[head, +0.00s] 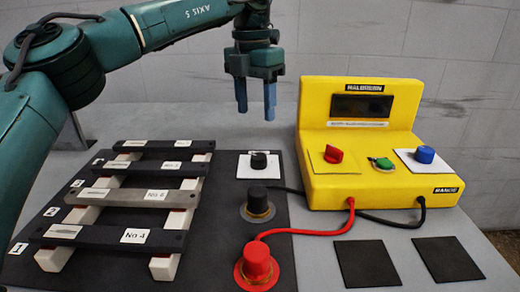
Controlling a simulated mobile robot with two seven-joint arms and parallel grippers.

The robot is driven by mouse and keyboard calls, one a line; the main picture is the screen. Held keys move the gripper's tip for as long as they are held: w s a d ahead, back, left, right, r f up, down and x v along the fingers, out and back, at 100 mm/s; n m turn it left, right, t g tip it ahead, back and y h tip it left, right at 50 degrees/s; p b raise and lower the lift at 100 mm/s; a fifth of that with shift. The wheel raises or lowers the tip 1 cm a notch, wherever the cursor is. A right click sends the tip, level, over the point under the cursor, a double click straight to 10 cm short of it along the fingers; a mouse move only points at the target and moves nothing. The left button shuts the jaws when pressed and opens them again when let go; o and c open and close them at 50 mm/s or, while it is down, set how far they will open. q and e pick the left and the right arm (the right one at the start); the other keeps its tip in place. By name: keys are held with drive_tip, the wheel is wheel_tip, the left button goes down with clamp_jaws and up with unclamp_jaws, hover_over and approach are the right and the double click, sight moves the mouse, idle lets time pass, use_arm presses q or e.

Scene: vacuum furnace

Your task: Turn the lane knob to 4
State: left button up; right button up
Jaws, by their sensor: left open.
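A small black knob (259,161) stands on a white square plate on the dark mat, right of the numbered bars. A blue knob (425,154) sits on a white plate on the yellow box, and a red knob (333,155) sits at that box's left. I cannot tell which is the lane knob; no dial numbers are readable. My left gripper (256,113) hangs fingers down, open and empty. In the picture it is above the small black knob, apart from it. My right gripper is not in view.
The yellow box (390,190) has a dark display and a green switch (382,164). A black plug (257,206) and red plug (257,268) have cables to it. Dark bars (110,236) lie across white rails at left. Two black pads (367,264) lie front right.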

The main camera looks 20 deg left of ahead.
sight(258, 156)
use_arm(q)
drive_tip(key=f, duration=0.3)
drive_tip(key=f+b, duration=0.1)
drive_tip(key=f, duration=0.3)
drive_tip(key=f+b, duration=0.1)
drive_tip(key=f, duration=0.2)
drive_tip(key=shift+d+f, duration=0.25)
drive_tip(key=shift+f, duration=0.15)
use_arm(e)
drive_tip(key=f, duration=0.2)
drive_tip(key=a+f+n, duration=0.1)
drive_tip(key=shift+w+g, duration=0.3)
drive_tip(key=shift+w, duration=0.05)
use_arm(q)
drive_tip(key=shift+c, duration=0.5)
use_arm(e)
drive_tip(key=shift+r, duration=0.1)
